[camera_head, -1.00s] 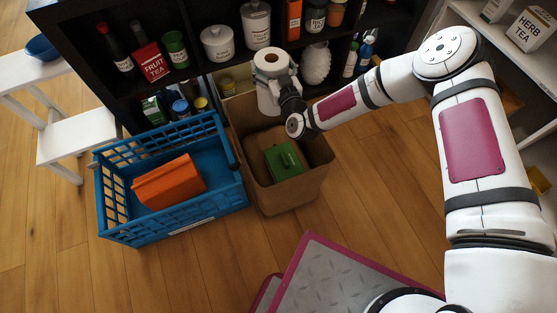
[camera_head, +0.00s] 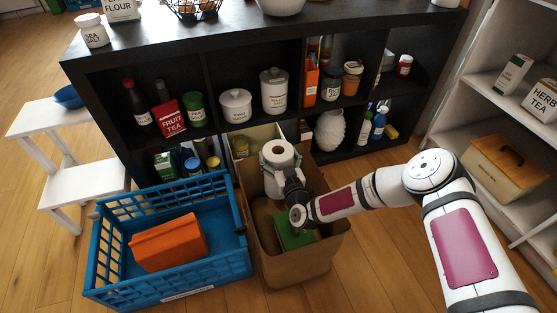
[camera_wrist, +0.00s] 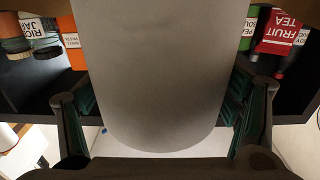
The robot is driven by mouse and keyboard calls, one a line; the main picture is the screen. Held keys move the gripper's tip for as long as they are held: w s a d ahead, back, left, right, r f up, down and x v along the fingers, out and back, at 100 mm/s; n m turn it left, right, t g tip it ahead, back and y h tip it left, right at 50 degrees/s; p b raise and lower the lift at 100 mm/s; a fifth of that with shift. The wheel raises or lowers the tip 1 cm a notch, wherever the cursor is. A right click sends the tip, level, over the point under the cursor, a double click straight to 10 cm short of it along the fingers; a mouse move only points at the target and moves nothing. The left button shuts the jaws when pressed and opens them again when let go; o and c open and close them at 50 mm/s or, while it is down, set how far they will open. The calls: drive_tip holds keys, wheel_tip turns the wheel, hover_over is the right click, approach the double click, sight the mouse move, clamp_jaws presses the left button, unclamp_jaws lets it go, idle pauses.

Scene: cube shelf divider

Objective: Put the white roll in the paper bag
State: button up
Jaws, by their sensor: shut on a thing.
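The white roll (camera_head: 276,180) stands roughly upright at the back part of the open brown paper bag (camera_head: 305,268). My gripper (camera_head: 287,176) is shut on the roll from the side. The roll's lower end overlaps the bag's opening; I cannot tell whether it is above the rim or inside. In the wrist view the roll (camera_wrist: 155,75) fills the middle, with the fingers of my gripper (camera_wrist: 158,110) on both sides. A green object (camera_head: 288,233) lies inside the bag, partly hidden by my arm.
A blue crate (camera_head: 168,285) with an orange object (camera_head: 168,243) stands left of the bag. A black shelf (camera_head: 200,57) with jars and bottles rises close behind. A white stool (camera_head: 80,180) is at the left, and a white shelf (camera_head: 490,72) at the right.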

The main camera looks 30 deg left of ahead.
drive_tip(key=shift+f, duration=0.2)
drive_tip(key=shift+f+b, duration=0.5)
drive_tip(key=shift+b, duration=0.05)
drive_tip(key=shift+f, duration=0.1)
drive_tip(key=o, duration=1.2)
drive_tip(key=r+p+v, duration=0.1)
drive_tip(key=p+v, duration=0.4)
drive_tip(key=v, duration=0.7)
drive_tip(key=shift+r, duration=0.15)
